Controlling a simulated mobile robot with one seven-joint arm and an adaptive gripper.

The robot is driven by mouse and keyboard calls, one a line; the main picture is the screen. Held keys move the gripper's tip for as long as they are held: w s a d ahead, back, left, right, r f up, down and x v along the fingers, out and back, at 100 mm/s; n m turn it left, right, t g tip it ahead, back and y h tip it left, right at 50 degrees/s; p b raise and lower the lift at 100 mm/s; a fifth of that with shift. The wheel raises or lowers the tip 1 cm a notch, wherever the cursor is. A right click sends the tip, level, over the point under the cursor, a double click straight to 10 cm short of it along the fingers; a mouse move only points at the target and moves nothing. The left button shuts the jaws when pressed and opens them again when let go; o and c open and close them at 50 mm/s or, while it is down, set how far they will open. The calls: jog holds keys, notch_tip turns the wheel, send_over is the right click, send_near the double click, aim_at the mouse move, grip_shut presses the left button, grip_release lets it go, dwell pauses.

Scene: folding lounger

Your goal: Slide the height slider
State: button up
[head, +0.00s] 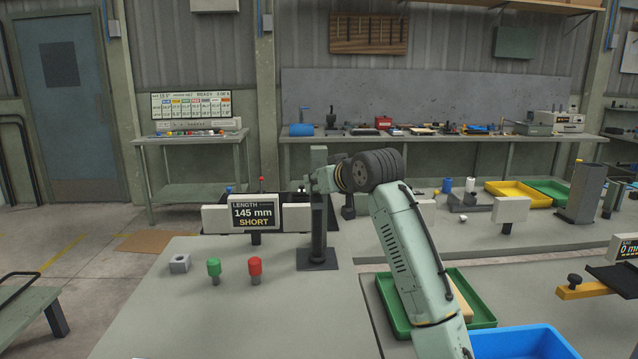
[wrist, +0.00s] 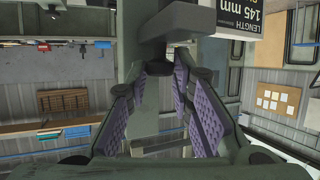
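A vertical post (head: 319,230) stands on a dark square base plate (head: 317,259) on the near table. Its lower part is dark and its top is grey-green. I take it to carry the height slider. My gripper (head: 312,182) is at the upper part of the post, reaching in from the right. In the wrist view a dark grey block with a stem (wrist: 172,18) shows just beyond the purple-padded fingers. My gripper in the wrist view (wrist: 163,66) has its fingers apart, with a gap between the tips. I cannot tell whether they touch the stem.
A display (head: 254,213) reading "LENGTH 145 mm SHORT" stands left of the post. A green knob (head: 214,267), a red knob (head: 255,268) and a grey nut-like block (head: 180,263) are nearer. A green tray (head: 475,297) and a blue bin (head: 525,343) lie right. The table's front left is clear.

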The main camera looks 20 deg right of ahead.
aim_at(319, 196)
grip_shut()
dwell(0.3)
notch_tip(319, 196, up, 6)
jog(key=shift+r, duration=0.1)
dwell(0.3)
jog(key=shift+o, duration=1.2)
grip_release()
jog(key=v, duration=1.2)
